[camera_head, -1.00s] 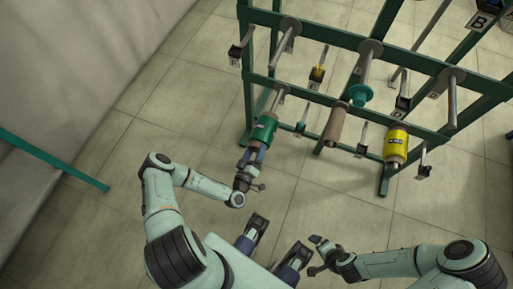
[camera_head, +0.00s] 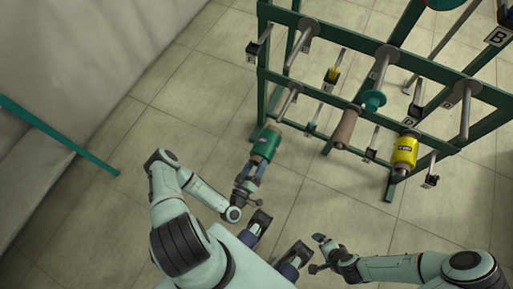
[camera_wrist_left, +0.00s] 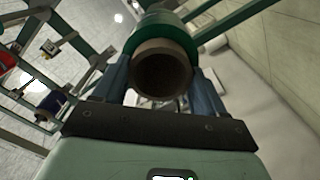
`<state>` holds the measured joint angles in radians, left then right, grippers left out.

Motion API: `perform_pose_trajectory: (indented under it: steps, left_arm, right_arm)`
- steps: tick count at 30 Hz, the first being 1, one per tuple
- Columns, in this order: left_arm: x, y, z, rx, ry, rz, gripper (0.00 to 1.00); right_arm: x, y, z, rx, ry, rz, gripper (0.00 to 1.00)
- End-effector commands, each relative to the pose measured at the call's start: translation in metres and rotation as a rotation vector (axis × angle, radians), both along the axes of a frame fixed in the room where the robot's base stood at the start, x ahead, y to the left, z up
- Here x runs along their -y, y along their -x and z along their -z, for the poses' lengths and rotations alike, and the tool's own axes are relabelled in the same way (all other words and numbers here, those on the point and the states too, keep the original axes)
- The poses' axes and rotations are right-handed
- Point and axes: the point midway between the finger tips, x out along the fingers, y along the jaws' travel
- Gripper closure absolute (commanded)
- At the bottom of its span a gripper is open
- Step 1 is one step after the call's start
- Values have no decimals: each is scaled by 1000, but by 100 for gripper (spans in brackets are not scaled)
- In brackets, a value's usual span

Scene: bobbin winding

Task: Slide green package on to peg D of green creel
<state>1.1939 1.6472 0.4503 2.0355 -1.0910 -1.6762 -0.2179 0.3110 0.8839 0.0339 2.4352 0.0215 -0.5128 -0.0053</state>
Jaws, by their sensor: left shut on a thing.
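The green package (camera_head: 265,142) is a green roll on a brown tube. My left gripper (camera_head: 256,168) is shut on the tube's near end. In the left wrist view, the open tube end (camera_wrist_left: 163,68) sits between the two blue fingers, with the green winding (camera_wrist_left: 160,28) beyond. The green creel (camera_head: 350,98) stands ahead. A grey peg (camera_head: 288,103) on its front rail points at the package's far end. I cannot tell whether its tip is inside the tube, nor which letter marks it. My right gripper (camera_head: 316,254) is open and empty, low and apart from the creel.
A bare brown tube (camera_head: 345,128) with a teal piece (camera_head: 373,101) behind it and a yellow package (camera_head: 404,152) hang on the creel to the right. A green bar (camera_head: 65,142) stands out by the left wall. The floor between is clear.

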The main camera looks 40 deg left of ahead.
Motion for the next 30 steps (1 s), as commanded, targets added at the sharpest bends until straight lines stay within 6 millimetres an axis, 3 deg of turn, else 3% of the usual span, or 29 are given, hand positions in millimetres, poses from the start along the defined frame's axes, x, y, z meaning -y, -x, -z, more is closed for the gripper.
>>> perform_pose_trajectory:
  steps: [5, 18, 30]
  left_arm:
    - [2, 7, -1, 1, 1, -1, 65]
    - [13, 58, -1, 2, 2, -1, 65]
    - [13, 61, -1, 3, 0, 0, 65]
  right_arm:
    - [0, 0, -2, 0, 0, 0, 0]
    - [0, -2, -9, 2, 0, 0, 0]
    - [-1, 0, -8, -3, -2, -2, 0]
